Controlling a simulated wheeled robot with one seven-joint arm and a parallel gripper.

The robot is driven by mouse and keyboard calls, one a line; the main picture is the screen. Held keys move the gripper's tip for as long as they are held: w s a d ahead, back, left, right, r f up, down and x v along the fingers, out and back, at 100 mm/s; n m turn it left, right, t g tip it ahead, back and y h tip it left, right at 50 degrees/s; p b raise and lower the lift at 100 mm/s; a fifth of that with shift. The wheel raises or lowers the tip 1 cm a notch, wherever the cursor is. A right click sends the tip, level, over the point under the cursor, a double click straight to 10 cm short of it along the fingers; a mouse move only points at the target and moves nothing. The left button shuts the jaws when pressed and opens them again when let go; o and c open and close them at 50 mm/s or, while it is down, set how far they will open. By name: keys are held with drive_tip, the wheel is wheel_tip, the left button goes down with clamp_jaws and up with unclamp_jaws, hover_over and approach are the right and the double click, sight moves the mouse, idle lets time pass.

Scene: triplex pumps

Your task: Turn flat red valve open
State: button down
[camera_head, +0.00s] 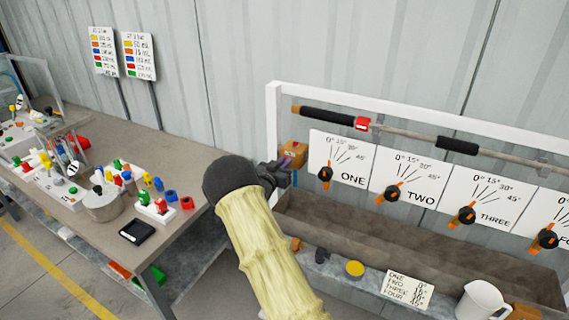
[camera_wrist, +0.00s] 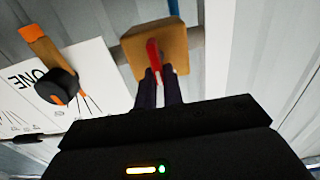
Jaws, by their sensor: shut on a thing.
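The flat red valve handle (camera_wrist: 153,56) shows as a thin red lever in front of an orange-brown block (camera_wrist: 160,45) in the wrist view. My gripper (camera_wrist: 158,78) has its two dark fingers closed on the red handle. In the head view my gripper (camera_head: 282,170) is at the left end of the trough frame, just below the orange-brown block (camera_head: 293,152). The handle is mostly hidden by my gripper there.
Orange-handled black valves on boards, including the ONE valve (camera_head: 325,174), stand right of my gripper. A pipe with a red part (camera_head: 362,123) runs above. The trough (camera_head: 400,238) lies below, and a cluttered table (camera_head: 150,160) stands at left.

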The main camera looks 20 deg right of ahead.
drive_tip(key=shift+f+m+b, duration=0.2)
drive_tip(key=shift+m+b, duration=0.3)
drive_tip(key=shift+b, duration=0.45)
drive_tip(key=m+b, duration=0.3)
drive_tip(key=b, duration=0.2)
drive_tip(key=m+b, duration=0.4)
drive_tip(key=b, duration=0.2)
drive_tip(key=s+d+f+m+b, duration=0.1)
drive_tip(key=m+b, duration=0.2)
drive_tip(key=b, duration=0.3)
drive_tip(key=shift+s+f+m, duration=0.1)
drive_tip(key=shift+m, duration=0.3)
drive_tip(key=m+b, duration=0.4)
drive_tip(key=b, duration=0.1)
drive_tip(key=shift+s+d+f+b, duration=0.1)
drive_tip(key=shift+f+b, duration=0.1)
drive_tip(key=shift+b, duration=0.15)
drive_tip(key=shift+m+b, duration=1.1)
drive_tip(key=shift+b, duration=0.05)
